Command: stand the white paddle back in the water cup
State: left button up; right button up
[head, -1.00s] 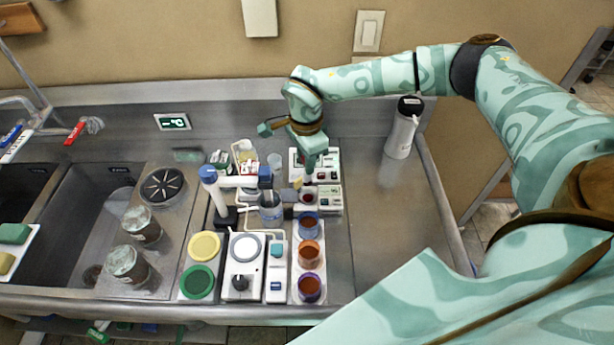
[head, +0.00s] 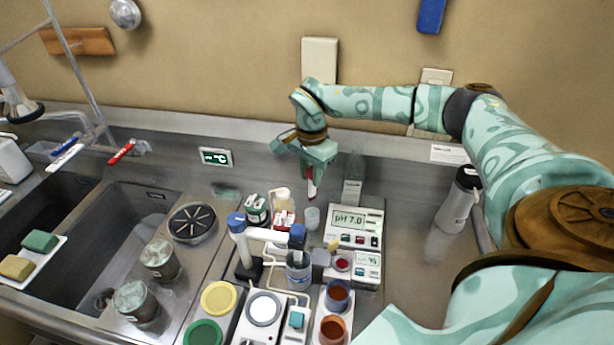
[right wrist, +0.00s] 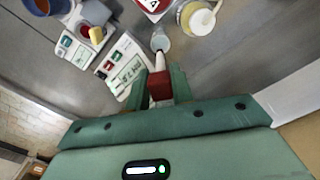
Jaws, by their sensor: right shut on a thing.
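My right gripper (head: 311,166) is shut on the paddle (head: 311,188), which hangs down from the fingers, white with a red part. In the right wrist view the red part sits between the fingers (right wrist: 160,88) and the white end (right wrist: 160,62) points away toward the water cup. The water cup (head: 312,218) is small and clear and stands on the steel counter, left of the pH meter. It also shows in the right wrist view (right wrist: 160,40). In the head view the paddle's lower end is just above the cup's rim, apparently apart from it. My left gripper is not in view.
The pH meter (head: 353,226) stands right of the cup. A small dish with red contents (head: 342,263) sits on a little device in front. A jar with a white top (head: 282,198) and a stirrer stand with a beaker (head: 298,272) are to the left and front.

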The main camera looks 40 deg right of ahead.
aim_at(311, 201)
notch_tip(311, 201, down, 5)
jog(key=b, duration=0.4)
jog(key=shift+d+r+b, duration=0.1)
jog(key=shift+r+b, duration=0.05)
jog(key=shift+b, duration=0.15)
jog(key=shift+f, duration=0.3)
jog(key=shift+f+b, duration=0.55)
jog(key=shift+f, duration=1.85)
jog(key=o, duration=1.5)
jog(key=shift+r, duration=0.15)
notch_tip(311, 201, up, 6)
jog(key=p, duration=0.6)
jog(key=shift+p, duration=0.3)
